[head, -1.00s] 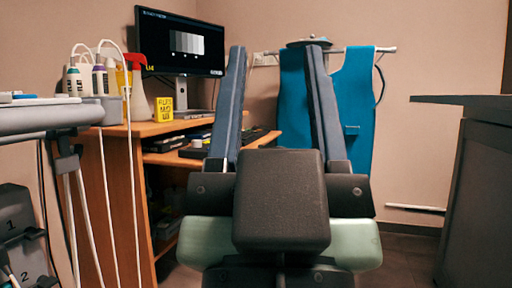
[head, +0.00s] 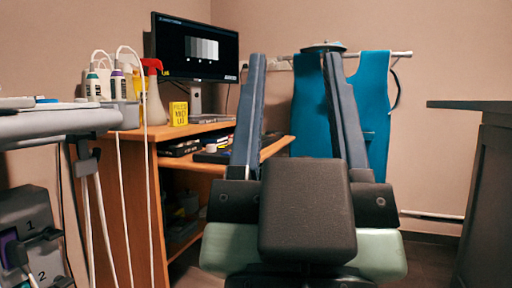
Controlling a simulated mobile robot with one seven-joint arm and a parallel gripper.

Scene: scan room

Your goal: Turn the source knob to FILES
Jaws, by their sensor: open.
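My gripper (head: 295,56) stands in the middle of the head view, its two long blue-grey fingers pointing away from me and spread wide apart. It is open, with nothing seen between the fingers. I cannot make out a source knob or its marks. A monitor (head: 196,46) showing grey bars stands on the wooden desk (head: 133,215), left of the fingers. A yellow block (head: 178,113) with dark lettering, too small to read surely, stands on the desk below it. My gripper hides part of the desk's right side.
A teal apron (head: 375,95) hangs behind; a dark counter (head: 485,190) is at right.

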